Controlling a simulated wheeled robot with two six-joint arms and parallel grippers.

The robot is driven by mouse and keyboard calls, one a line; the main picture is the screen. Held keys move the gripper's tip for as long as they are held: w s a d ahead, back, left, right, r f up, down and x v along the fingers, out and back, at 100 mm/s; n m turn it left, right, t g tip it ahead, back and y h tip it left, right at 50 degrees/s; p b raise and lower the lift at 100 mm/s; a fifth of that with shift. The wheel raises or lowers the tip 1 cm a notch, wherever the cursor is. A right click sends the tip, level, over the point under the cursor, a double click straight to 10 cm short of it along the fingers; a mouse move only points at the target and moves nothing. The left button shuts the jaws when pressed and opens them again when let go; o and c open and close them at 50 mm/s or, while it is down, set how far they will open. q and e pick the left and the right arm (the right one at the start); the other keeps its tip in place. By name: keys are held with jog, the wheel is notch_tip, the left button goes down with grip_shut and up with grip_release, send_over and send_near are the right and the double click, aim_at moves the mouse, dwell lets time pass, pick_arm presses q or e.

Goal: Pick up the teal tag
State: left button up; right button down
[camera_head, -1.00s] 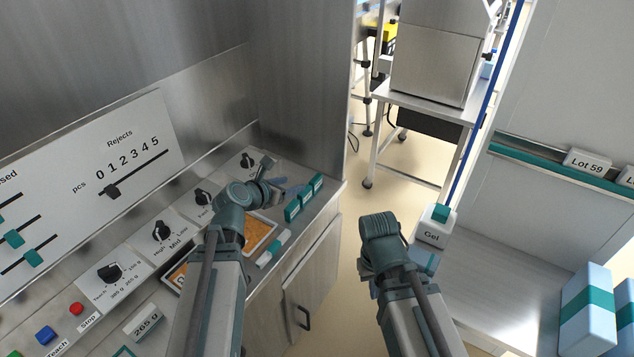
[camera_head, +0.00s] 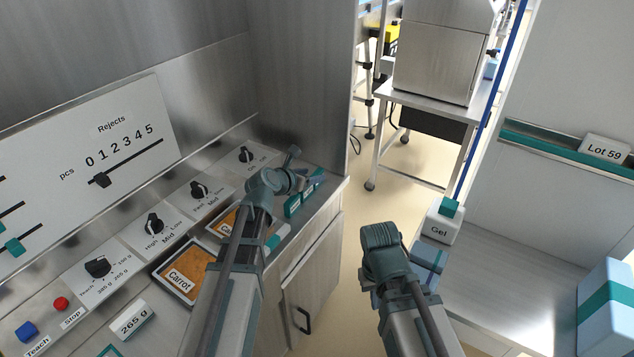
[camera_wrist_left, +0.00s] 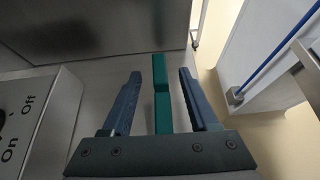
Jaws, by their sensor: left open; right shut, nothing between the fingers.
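Several teal tags stand in a row at the right end of the steel counter; the near one (camera_head: 293,206) shows in the head view, and others are partly hidden behind my left gripper (camera_head: 303,168). In the left wrist view, the teal tags (camera_wrist_left: 163,112) stand in a line between the two blue-grey fingers of my left gripper (camera_wrist_left: 158,100). The fingers are open, with gaps on both sides of the tags. My right gripper (camera_head: 369,290) is mostly hidden under its arm, away from the counter; it is shut and holds nothing.
The counter carries knob panels (camera_head: 199,190), a Carrot tray (camera_head: 185,272) and a 265 g label (camera_head: 133,320). A steel wall (camera_head: 300,80) rises behind the tags. At right are a Gel box (camera_head: 441,226) and a blue package (camera_head: 607,310). Open floor lies between.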

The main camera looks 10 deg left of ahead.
pick_arm(q)
jog(key=shift+x, duration=0.9)
pick_arm(e)
jog(key=shift+f, duration=0.4)
pick_arm(q)
grip_shut()
jog(key=shift+r, duration=0.2)
pick_arm(e)
jog(key=shift+r, duration=0.1)
